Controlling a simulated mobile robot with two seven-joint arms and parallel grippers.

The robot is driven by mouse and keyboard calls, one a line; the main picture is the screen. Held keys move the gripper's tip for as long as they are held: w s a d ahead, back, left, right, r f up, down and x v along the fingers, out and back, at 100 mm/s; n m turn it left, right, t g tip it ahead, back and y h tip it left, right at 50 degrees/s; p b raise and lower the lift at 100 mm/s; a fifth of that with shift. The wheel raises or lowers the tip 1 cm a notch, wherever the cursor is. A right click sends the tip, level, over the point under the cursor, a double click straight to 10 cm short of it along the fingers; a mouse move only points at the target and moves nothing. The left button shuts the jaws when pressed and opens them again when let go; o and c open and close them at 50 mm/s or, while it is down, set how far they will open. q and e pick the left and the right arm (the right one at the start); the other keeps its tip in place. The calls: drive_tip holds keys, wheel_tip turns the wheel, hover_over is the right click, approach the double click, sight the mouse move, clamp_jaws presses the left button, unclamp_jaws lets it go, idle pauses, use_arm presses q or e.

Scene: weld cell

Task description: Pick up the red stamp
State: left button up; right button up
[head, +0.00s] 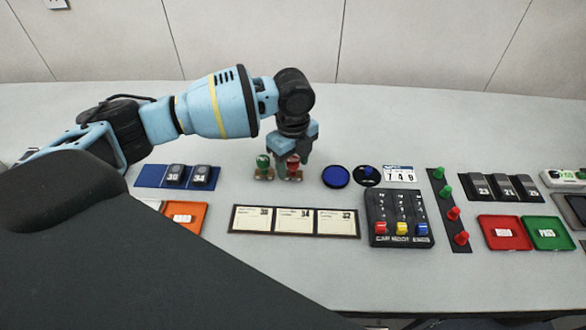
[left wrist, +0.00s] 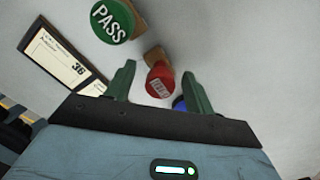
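The red stamp (head: 293,168) stands on the table under my left gripper (head: 297,157) in the head view, partly hidden by it. In the left wrist view the red stamp (left wrist: 160,80) shows its round red top and wooden base. The fingers of my left gripper (left wrist: 159,88) are spread on either side of it, with gaps to both, so the gripper is open. A green stamp (head: 263,165) stands just left of the red one; its top reads PASS in the left wrist view (left wrist: 112,20). My right gripper is not in view.
A card holder (head: 294,234) lies in front of the stamps. A blue ink pad (head: 336,176) is close on the right, with a black button box (head: 398,218) beyond. An orange tray (head: 185,218) and a blue holder (head: 150,176) are at left. The table behind is clear.

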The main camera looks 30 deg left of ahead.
sight(293, 160)
use_arm(q)
drive_tip(key=c, duration=1)
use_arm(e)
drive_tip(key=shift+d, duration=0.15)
use_arm(q)
drive_tip(key=shift+r, duration=0.15)
